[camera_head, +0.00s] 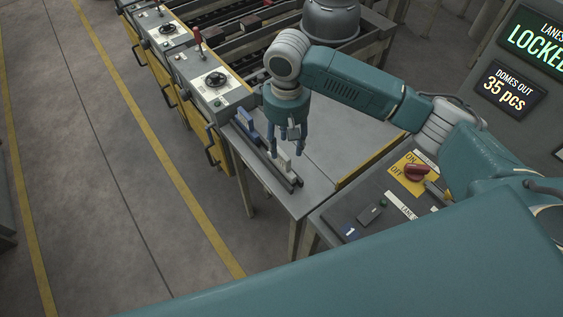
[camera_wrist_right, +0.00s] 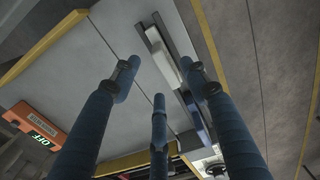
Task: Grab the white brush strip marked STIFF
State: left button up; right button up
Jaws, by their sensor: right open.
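A white brush strip (camera_head: 285,163) sits in a dark narrow rack (camera_head: 297,184) on the grey table, towards its left edge. It also shows in the wrist view as a pale bar (camera_wrist_right: 163,58). No STIFF marking is legible. A blue strip (camera_head: 246,122) is in the same rack, farther back; it also shows in the wrist view (camera_wrist_right: 193,113). My right gripper (camera_head: 285,148) points down above the rack, between the blue and white strips in the picture. Its fingers are spread and empty (camera_wrist_right: 158,76). My left gripper is out of view.
A grey control panel with a red ON/OFF knob (camera_head: 417,172) is at the table's right. Machine consoles with handwheels (camera_head: 215,79) stand behind left. A metal dome (camera_head: 331,20) is at the back. The table (camera_head: 335,135) right of the rack is clear.

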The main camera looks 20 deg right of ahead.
aim_at(283, 151)
jog(key=f, duration=0.1)
jog(key=f+p, duration=0.1)
jog(key=f, duration=0.1)
jog(key=w+f, duration=0.1)
jog(key=f, duration=0.1)
jog(key=shift+a+f+p, duration=0.1)
jog(key=shift+a+p, duration=0.05)
jog(key=shift+p, duration=0.2)
jog(key=shift+f, duration=0.1)
jog(key=shift+c, duration=0.6)
jog(key=c, duration=0.9)
grip_shut()
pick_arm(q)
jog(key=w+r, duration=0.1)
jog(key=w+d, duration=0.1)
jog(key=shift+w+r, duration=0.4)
